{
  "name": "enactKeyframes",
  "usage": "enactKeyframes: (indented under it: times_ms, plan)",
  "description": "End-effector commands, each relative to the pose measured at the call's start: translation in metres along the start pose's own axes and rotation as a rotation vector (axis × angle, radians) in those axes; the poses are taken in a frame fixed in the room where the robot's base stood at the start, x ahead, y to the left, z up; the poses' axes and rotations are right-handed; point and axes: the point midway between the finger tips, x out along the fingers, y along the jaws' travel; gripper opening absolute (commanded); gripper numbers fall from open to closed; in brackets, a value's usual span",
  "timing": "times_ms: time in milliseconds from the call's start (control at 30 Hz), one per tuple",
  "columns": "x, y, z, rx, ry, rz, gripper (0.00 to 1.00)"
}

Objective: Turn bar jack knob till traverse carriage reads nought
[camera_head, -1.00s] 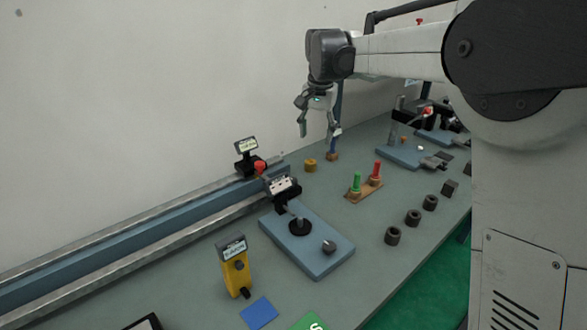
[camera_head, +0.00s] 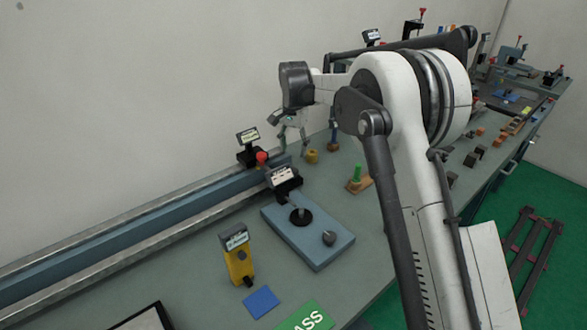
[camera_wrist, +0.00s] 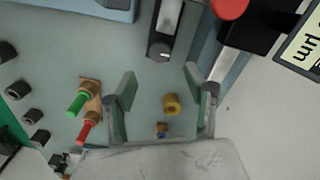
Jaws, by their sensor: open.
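My gripper (camera_head: 292,150) is open and empty above the bench near the wall; its fingers spread apart in the wrist view (camera_wrist: 160,72). A black unit with a tilted display (camera_head: 248,136) stands at the rail, probably the traverse carriage. Its display shows partly in the wrist view (camera_wrist: 306,48) with "µm"; the number is not legible. A red knob (camera_head: 262,158) is beside it, also in the wrist view (camera_wrist: 230,6). A dark round knob with a white mark (camera_wrist: 160,50) ends a black block with a pale strip, ahead of the fingertips. I cannot tell which knob is the bar jack's.
A blue plate (camera_head: 280,236) carries a device with a display (camera_head: 284,177). A yellow meter (camera_head: 238,262) stands in front. A brass cylinder (camera_head: 312,156) and a green peg (camera_head: 357,173) are near the gripper. The long rail (camera_head: 130,237) runs along the wall.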

Motion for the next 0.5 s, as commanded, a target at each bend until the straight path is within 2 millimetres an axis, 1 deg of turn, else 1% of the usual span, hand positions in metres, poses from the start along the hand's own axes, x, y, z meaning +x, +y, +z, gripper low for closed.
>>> enactKeyframes:
  times_ms: [33, 100, 300, 500]
  plan:
    - [0.010, 0.000, 0.000, 0.000, 0.000, 0.000, 0.49]
    - [0.023, 0.000, 0.000, 0.000, 0.000, 0.000, 0.49]
    - [0.058, 0.000, 0.000, 0.000, 0.000, 0.000, 0.49]
    - [0.080, 0.000, 0.000, 0.000, 0.000, 0.000, 0.49]
